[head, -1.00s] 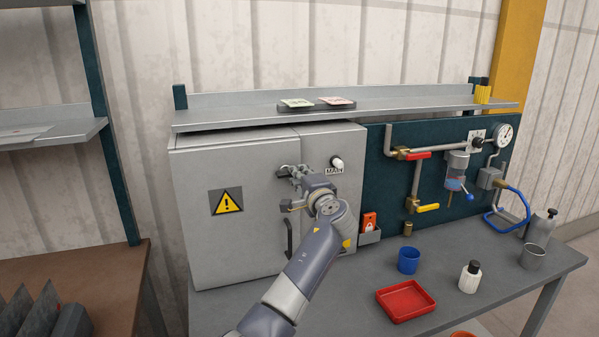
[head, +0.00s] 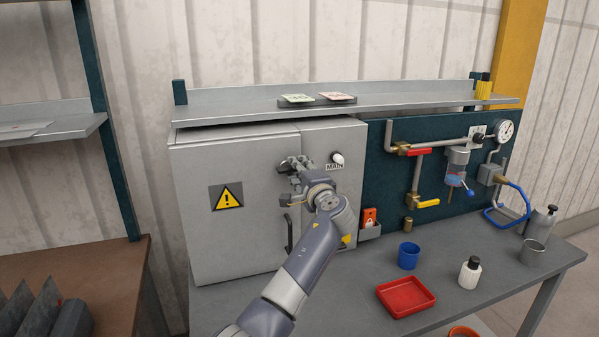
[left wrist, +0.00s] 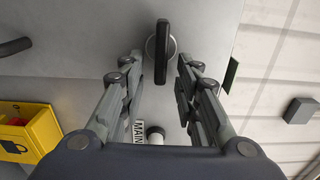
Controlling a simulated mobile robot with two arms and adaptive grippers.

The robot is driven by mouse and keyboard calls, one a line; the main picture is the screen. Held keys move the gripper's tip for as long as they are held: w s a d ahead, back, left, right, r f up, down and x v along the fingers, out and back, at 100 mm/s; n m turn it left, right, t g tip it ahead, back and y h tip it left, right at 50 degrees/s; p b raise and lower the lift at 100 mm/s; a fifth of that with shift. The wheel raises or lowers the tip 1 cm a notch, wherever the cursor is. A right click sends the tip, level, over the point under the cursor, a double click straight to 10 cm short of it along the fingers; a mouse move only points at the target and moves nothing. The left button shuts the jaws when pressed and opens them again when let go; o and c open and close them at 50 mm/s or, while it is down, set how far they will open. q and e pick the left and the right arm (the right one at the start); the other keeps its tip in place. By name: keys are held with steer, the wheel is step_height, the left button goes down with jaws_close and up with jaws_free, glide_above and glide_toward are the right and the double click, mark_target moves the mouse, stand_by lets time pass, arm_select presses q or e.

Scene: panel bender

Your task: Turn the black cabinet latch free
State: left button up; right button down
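The black latch (left wrist: 162,50), a narrow bar on a round grey base, is on the pale grey cabinet face (head: 190,240). In the left wrist view the bar runs up and down the picture. My left gripper (left wrist: 160,64) is open, its fingers on either side of the latch's lower part with a gap on both sides. In the head view my left gripper (head: 293,168) is at the cabinet's upper front and hides most of the latch. My right gripper is in neither view.
A white knob (head: 338,158) and MAIN label sit just right of the gripper. A black door handle (head: 288,233) is below it. A shelf (head: 400,98) runs above the cabinet. A red tray (head: 406,297) and blue cup (head: 409,256) stand on the bench.

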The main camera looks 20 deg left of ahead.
arm_select(q)
steer(key=v, duration=1.2)
